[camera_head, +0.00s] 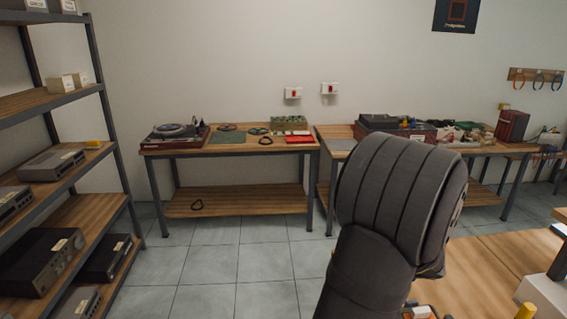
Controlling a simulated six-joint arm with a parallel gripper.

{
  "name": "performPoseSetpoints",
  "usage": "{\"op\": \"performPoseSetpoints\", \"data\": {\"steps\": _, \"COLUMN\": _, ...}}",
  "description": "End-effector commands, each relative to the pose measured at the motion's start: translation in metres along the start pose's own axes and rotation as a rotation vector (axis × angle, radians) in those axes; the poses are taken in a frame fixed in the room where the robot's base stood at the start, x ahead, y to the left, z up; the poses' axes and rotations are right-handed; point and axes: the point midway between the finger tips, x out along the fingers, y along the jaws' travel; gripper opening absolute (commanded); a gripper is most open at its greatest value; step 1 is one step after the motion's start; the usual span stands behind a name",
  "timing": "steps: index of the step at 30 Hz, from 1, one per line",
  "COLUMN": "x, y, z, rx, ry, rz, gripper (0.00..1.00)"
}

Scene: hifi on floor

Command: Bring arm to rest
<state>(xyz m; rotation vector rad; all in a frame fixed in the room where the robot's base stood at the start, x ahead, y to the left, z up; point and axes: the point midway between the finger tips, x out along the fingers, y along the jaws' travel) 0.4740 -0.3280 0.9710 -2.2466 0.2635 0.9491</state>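My arm (390,215) rises from the bottom edge right of centre, a thick dark grey link with ribbed covering. It fills the middle right of the head view and hides part of the right-hand bench behind it. My gripper is not visible in this view, so I cannot see whether it holds anything.
A shelf rack (62,188) with audio units stands at the left. Two workbenches line the back wall: the left one (240,199) carries a turntable (174,131), the right one (493,201) several devices. A wooden surface (515,262) lies at lower right. Tiled floor (240,265) is clear.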

Motion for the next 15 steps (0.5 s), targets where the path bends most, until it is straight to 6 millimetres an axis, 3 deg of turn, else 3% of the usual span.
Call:
{"op": "performPoseSetpoints", "data": {"steps": 7, "x": -0.02, "y": -0.014, "z": -0.015, "rx": -0.002, "ry": 0.001, "rz": 0.0, "gripper": 0.0}}
{"op": "performPoseSetpoints", "data": {"steps": 15, "x": -0.019, "y": -0.016, "z": -0.014, "rx": -0.012, "ry": -0.012, "rz": -0.001, "gripper": 0.0}}
